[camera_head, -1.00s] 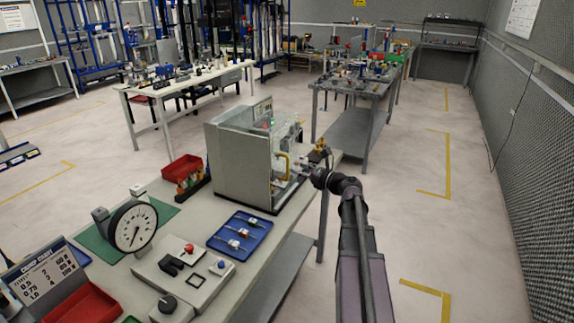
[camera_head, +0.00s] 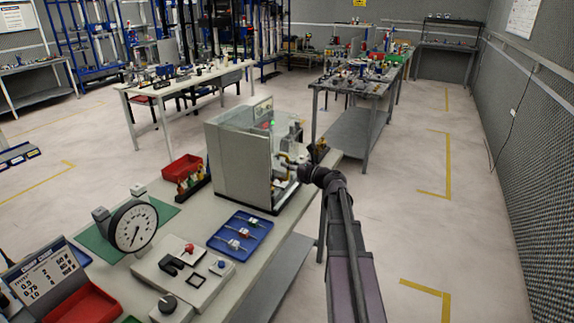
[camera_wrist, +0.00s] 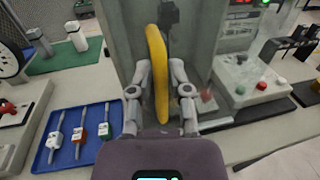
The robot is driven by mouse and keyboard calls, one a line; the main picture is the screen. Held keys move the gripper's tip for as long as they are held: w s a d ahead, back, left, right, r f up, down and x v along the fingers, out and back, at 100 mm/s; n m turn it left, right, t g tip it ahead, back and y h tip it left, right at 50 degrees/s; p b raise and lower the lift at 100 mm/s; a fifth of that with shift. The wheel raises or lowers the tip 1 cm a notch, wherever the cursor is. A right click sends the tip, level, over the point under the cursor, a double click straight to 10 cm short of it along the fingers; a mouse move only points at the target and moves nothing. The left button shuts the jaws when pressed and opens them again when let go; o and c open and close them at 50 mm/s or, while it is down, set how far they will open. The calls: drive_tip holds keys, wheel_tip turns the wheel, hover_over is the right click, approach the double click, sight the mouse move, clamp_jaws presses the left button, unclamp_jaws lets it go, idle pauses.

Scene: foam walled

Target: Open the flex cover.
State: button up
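The grey test machine (camera_head: 240,160) stands on the near bench, and its clear flex cover (camera_head: 286,132) is on the side facing my arm. The cover's yellow handle (camera_wrist: 158,75) stands upright in the middle of the wrist view. My gripper (camera_wrist: 160,75) has one finger on each side of the handle, with the fingers apart. The left fingertip is very close to the handle, and I cannot tell whether it touches. In the head view my gripper (camera_head: 291,164) is at the machine's open side, and my wrist hides most of the handle.
A control panel (camera_wrist: 250,85) with red and green buttons is right of the handle. A blue tray (camera_head: 240,236) with several small parts lies in front of the machine. A red bin (camera_head: 182,168) and a dial gauge (camera_head: 133,226) are further left. Floor right of the bench is clear.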

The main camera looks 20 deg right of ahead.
drive_tip(key=shift+a, duration=0.1)
clamp_jaws()
drive_tip(key=w+d, duration=1.1)
drive_tip(key=d, duration=0.3)
drive_tip(key=shift+w+d, duration=0.2)
drive_tip(key=shift+d, duration=0.2)
drive_tip(key=o, duration=0.7)
unclamp_jaws()
drive_tip(key=shift+c, duration=0.2)
drive_tip(key=shift+s, duration=0.1)
drive_tip(key=v, duration=1.2)
drive_tip(key=shift+a, duration=0.1)
